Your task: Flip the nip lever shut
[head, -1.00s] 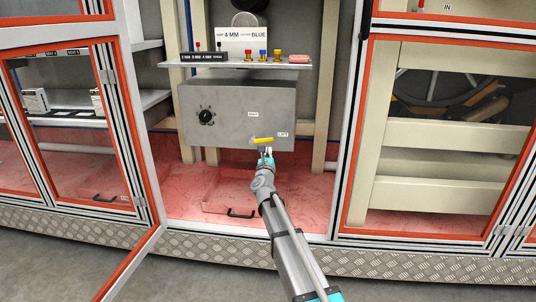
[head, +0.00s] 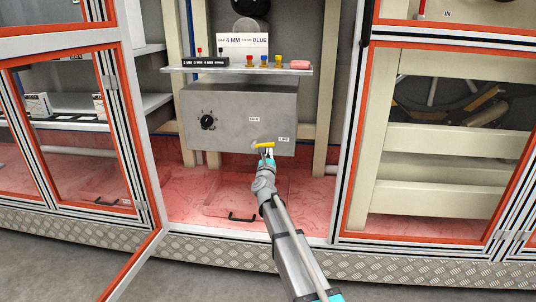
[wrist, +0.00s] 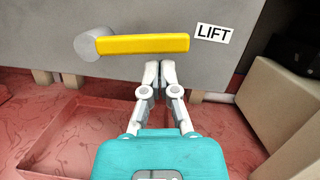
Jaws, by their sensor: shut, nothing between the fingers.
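The yellow nip lever (wrist: 145,44) lies nearly level on the front of a grey box (head: 240,103), running right from a round grey pivot (wrist: 97,43) toward the "LIFT" label (wrist: 213,32). In the head view the lever (head: 264,145) is small, at the box's lower right. My gripper (wrist: 159,66) is shut and empty. Its fingertips are just below the lever's middle in the wrist view; I cannot tell whether they touch it. In the head view my gripper (head: 268,154) covers the area just under the lever.
A black dial (head: 207,122) is on the box's left. A shelf (head: 240,70) above holds coloured fittings, a "4 MM BLUE" sign (head: 242,41) and a pink block (head: 300,65). Orange-edged doors stand at both sides. A beige block (wrist: 280,100) is at right in the wrist view.

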